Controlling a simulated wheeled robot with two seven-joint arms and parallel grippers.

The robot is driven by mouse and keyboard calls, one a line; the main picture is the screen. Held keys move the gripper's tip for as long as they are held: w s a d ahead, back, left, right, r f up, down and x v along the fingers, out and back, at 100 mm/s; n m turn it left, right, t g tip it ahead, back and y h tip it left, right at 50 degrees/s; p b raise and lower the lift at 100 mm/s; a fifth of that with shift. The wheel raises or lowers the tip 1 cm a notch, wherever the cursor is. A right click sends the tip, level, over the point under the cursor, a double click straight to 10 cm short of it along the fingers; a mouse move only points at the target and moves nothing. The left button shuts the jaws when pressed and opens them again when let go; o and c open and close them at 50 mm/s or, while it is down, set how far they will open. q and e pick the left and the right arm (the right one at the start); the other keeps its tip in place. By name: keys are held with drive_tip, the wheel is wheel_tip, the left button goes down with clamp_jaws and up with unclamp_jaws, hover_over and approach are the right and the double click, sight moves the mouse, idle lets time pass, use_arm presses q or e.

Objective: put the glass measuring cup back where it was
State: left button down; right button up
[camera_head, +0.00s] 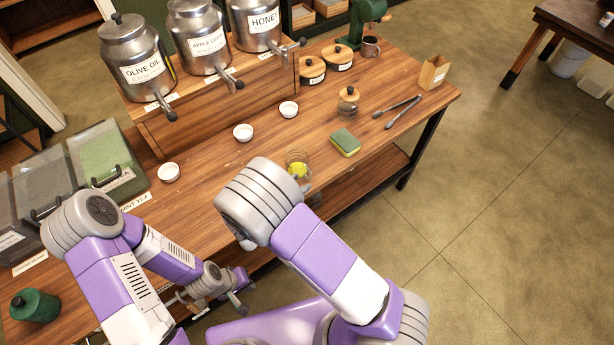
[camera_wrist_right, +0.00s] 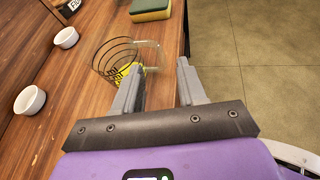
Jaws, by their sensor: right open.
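The glass measuring cup (camera_head: 297,160) stands on the wooden counter near its front edge, with something yellow in or on it. In the right wrist view the clear cup (camera_wrist_right: 112,58) has dark markings and lies just beyond the left finger, which overlaps it. My right gripper (camera_wrist_right: 158,82) is open and empty, its fingers pointing toward the cup's side and the counter edge. In the head view my right forearm hides that gripper. My left gripper (camera_head: 236,294) hangs low in front of the counter, away from the cup; its opening is unclear.
A green-yellow sponge (camera_head: 345,142) lies right of the cup. Small white bowls (camera_head: 243,132) stand behind it. Tongs (camera_head: 397,112), a lidded jar (camera_head: 348,100) and a paper bag (camera_head: 433,72) are farther right. Metal dispensers (camera_head: 138,62) stand on the raised shelf. Bare counter lies left of the cup.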

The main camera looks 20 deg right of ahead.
drive_tip(key=v, duration=0.6)
drive_tip(key=s+d+f+m+g+y, duration=0.1)
drive_tip(key=s+f+m+g+y, duration=0.2)
drive_tip(key=s+f+m+y, duration=0.4)
drive_tip(key=s+d+f+m+g+y, duration=0.2)
drive_tip(key=s+f+m+y, duration=0.6)
drive_tip(key=m, duration=1.1)
wheel_tip(320, 180, down, 5)
drive_tip(key=shift+s+r+m+g+y+p, duration=0.2)
drive_tip(key=shift+s+m+g+y+p, duration=0.1)
drive_tip(key=shift+g, duration=0.6)
drive_tip(key=shift+d, duration=0.1)
